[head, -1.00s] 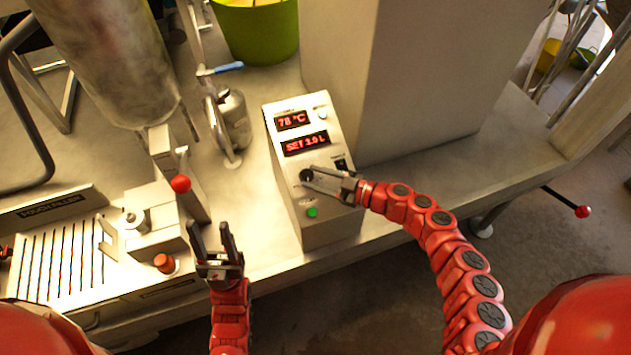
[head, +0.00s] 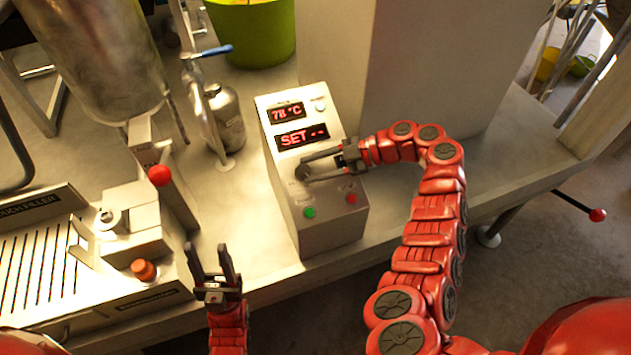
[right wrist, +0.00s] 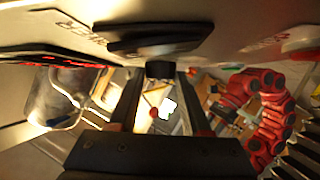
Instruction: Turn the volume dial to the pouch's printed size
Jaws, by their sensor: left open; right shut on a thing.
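The grey control box (head: 325,228) stands on the counter. Its upper red display (head: 287,113) reads 78 °C and its lower display (head: 302,136) reads "SET --". My right gripper (head: 303,172) reaches in from the right and is shut on the dark volume dial on the box front. The dial is mostly hidden there, but the dial (right wrist: 160,69) shows between the fingertips in the right wrist view. My left gripper (head: 213,250) is open and empty, pointing up before the counter's front edge. I cannot make out a pouch.
A green button (head: 310,212) and a red button (head: 351,198) sit low on the box. The pouch filler (head: 135,250), with a red-knobbed lever (head: 160,176), stands left. A metal bottle (head: 227,118) and green bucket (head: 252,35) are behind. Counter right of the box is clear.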

